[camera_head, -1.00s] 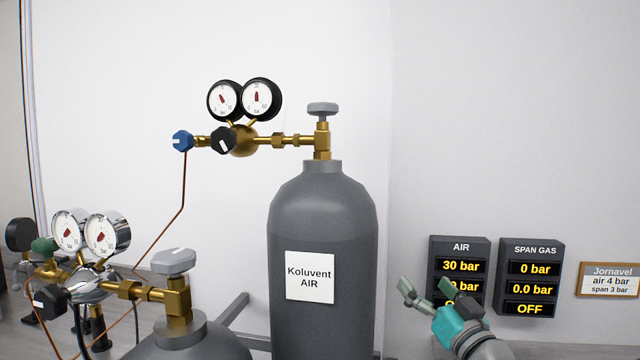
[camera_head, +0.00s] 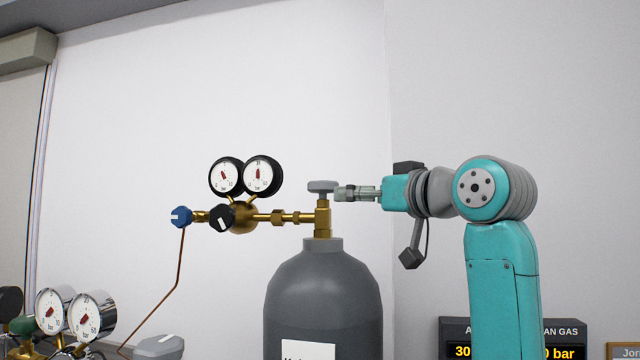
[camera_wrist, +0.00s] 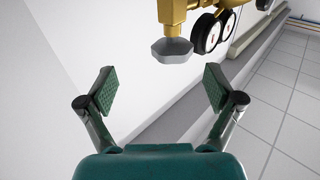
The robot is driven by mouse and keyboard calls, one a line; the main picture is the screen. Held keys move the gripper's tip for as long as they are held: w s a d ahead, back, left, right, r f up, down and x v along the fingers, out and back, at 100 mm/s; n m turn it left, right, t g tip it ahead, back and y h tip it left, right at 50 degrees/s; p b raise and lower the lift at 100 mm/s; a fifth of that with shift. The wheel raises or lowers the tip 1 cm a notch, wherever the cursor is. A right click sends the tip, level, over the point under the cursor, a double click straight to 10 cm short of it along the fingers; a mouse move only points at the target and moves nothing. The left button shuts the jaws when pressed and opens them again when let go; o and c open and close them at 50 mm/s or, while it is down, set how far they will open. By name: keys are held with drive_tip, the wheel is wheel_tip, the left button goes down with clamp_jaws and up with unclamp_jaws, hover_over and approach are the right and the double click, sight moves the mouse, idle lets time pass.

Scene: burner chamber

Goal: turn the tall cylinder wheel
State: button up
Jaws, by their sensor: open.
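The tall dark grey cylinder (camera_head: 322,290) stands upright in the middle of the head view, its label cut off at the bottom edge. Its grey wheel (camera_head: 322,186) sits on top of the brass valve (camera_head: 322,216). In the wrist view the wheel (camera_wrist: 172,50) is a grey faceted knob ahead of my fingertips, a little right of centre. My gripper (camera_head: 345,193) comes in level from the right, its tips close to the wheel's right side. In the wrist view my gripper (camera_wrist: 160,88) is open, its two pads wide apart with nothing between them.
Two black-rimmed gauges (camera_head: 244,176), a black knob (camera_head: 220,218) and a blue knob (camera_head: 181,216) lie left of the valve. A shorter cylinder's wheel (camera_head: 160,346) and chrome gauges (camera_head: 73,314) are at lower left. Display boxes (camera_head: 480,330) are low on the right wall.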

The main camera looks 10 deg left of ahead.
sight(323, 182)
drive_tip(key=w+a+r, duration=0.1)
drive_tip(key=w+a, duration=0.1)
drive_tip(key=w+a+r, duration=0.1)
drive_tip(key=w+a, duration=0.1)
drive_tip(key=a, duration=0.1)
drive_tip(key=w+a+r, duration=0.1)
drive_tip(key=w+a, duration=0.1)
drive_tip(key=a, duration=0.1)
drive_tip(key=shift+w+a, duration=0.15)
idle(0.3)
drive_tip(key=shift+c, duration=0.2)
drive_tip(key=c, duration=1.1)
